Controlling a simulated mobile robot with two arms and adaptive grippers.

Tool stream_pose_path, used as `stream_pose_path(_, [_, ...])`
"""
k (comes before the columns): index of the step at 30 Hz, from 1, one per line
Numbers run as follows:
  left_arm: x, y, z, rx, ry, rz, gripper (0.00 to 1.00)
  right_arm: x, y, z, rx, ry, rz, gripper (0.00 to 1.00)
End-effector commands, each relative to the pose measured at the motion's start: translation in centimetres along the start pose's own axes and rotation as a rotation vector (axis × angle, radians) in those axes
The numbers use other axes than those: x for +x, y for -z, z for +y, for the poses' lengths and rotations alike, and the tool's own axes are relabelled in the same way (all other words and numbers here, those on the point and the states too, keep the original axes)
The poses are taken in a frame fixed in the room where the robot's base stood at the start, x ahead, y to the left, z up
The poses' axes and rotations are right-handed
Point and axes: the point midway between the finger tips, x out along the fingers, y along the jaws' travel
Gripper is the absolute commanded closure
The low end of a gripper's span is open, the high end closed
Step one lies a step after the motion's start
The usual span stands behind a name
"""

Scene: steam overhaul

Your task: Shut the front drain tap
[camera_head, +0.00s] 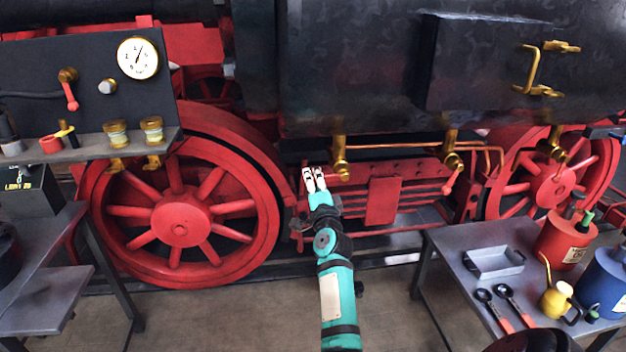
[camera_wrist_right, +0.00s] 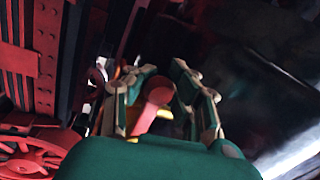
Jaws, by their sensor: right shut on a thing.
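Brass drain taps hang under the dark cylinder block in the head view: one at the left (camera_head: 340,152), one in the middle (camera_head: 451,145) and one at the right (camera_head: 556,143). The middle tap has a red lever slanting down to the left. My right gripper (camera_head: 314,178) is at the left tap, in front of the red frame. In the right wrist view, my right gripper (camera_wrist_right: 155,100) is shut on a red tap handle (camera_wrist_right: 156,92), which sits between its fingers. Some yellow metal shows behind it. The rest of this tap's lever is mostly hidden. My left gripper is out of view.
A large red wheel (camera_head: 180,222) stands left of my right arm. A copper pipe (camera_head: 400,147) runs between taps. A bench (camera_head: 450,243) at right holds a tray (camera_head: 494,262), spoons, an oil can and drums. A gauge panel (camera_head: 90,75) is at left.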

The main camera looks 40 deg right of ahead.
Motion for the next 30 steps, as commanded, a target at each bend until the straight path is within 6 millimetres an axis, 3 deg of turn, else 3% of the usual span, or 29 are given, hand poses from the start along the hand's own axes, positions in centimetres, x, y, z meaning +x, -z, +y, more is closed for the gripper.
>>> stream_pose_path(13, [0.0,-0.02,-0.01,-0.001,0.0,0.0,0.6,-0.14,0.04,0.15,0.004,-0.002,0.003,1.0])
stream_pose_path(14, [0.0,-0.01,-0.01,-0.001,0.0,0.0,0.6,-0.14,0.05,0.15,0.004,-0.002,0.003,0.8])
stream_pose_path(21, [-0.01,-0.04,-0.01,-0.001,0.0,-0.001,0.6,-0.06,0.09,0.03,0.002,0.0,0.003,0.49])
stream_pose_path(30, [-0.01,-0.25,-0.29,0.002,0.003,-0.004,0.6,-0.26,0.08,0.01,0.001,0.0,0.003,0.49])
